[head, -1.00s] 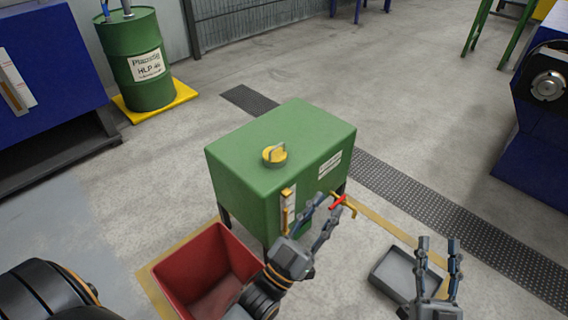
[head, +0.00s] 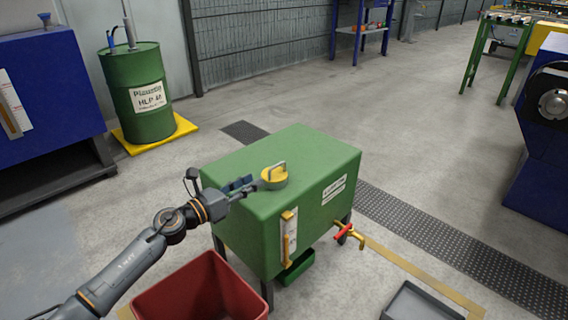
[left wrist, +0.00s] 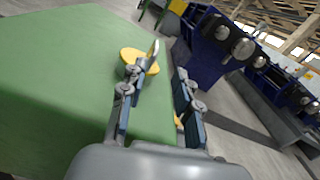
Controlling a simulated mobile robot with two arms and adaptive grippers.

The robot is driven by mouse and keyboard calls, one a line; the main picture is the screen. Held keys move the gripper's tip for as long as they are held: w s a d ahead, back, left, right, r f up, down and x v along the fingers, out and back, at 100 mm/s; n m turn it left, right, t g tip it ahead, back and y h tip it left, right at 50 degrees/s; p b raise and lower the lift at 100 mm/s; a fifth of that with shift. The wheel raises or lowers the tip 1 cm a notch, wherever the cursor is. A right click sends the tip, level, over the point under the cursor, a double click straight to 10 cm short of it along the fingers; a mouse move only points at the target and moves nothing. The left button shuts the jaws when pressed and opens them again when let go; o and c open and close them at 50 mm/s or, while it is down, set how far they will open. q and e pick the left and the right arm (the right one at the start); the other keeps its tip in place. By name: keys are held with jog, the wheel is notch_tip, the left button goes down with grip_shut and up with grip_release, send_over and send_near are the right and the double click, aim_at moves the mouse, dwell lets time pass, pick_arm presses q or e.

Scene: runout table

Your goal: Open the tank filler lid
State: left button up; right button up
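The green tank (head: 300,160) stands in the middle of the head view. My right gripper is out of view.
A brass tap with a red handle (head: 343,231) sticks out of the tank's front. A red bin (head: 205,292) stands before the tank and a grey tray (head: 420,303) lies right of it. A green drum (head: 137,95) stands at back left.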

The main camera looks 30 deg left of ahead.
aim_at(283, 162)
pick_arm(q)
jog(key=shift+w+a, duration=0.3)
jog(key=shift+a, duration=0.05)
jog(key=b+x, duration=0.2)
jog(key=x, duration=1.1)
jog(key=shift+w+d+f, duration=0.1)
jog(key=shift+w, duration=0.1)
grip_shut()
